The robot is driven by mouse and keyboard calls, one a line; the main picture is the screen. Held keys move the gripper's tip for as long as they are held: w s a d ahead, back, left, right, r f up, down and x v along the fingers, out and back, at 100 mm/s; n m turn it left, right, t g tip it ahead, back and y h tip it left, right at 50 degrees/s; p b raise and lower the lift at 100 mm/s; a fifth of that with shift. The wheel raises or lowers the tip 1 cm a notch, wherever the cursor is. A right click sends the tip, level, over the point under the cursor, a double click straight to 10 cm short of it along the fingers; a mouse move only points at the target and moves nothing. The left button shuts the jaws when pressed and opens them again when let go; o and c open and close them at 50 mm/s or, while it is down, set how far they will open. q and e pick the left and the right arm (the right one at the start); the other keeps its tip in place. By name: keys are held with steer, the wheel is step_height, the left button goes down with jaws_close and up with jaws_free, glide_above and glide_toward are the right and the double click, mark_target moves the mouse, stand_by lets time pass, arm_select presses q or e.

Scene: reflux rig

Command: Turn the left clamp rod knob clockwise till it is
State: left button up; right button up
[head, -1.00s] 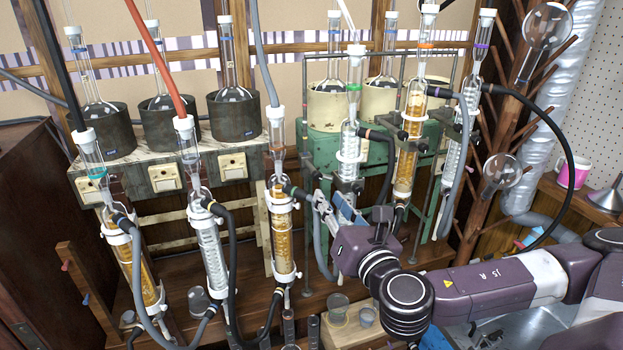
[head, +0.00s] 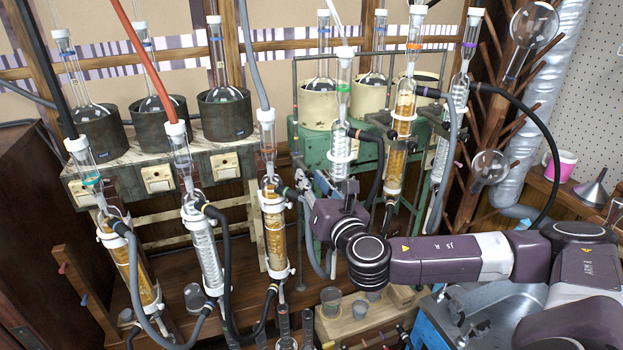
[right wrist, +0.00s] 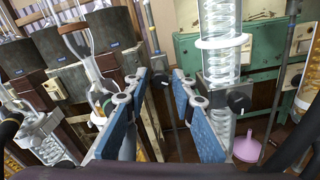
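The green stand (head: 310,140) carries several glass columns. Its left column (head: 341,155), with a green joint, is clear glass with a coil. My right gripper (head: 306,182) is beside this column's lower left; its own wrist hides part of the stand. In the right wrist view, the two blue-padded fingers are spread apart, and a black knob (right wrist: 160,78) on a thin upright rod (right wrist: 151,25) shows between the fingertips. I cannot tell whether they touch it. Another black knob (right wrist: 239,102) sits on the clamp at the clear column (right wrist: 220,60), right of the fingers. My left gripper is out of view.
An amber column (head: 273,220) with a grey hose stands close left of the gripper. A pink funnel (right wrist: 247,147) is low on the right in the wrist view. Black hoses hang around the columns. A wooden block (head: 350,322) with small cups lies below.

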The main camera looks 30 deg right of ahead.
jaws_close()
steer(key=m+b, duration=0.2)
steer(key=shift+f+m, duration=0.15)
steer(key=shift+m, duration=0.25)
steer(key=m+b, duration=0.2)
steer(key=m, duration=0.1)
steer(key=m+b, duration=0.2)
steer(key=m, duration=0.1)
steer(key=shift+m, duration=0.4)
steer(key=shift+m+b, duration=0.65)
steer(key=shift+m, duration=0.75)
steer(key=shift+r, duration=0.2)
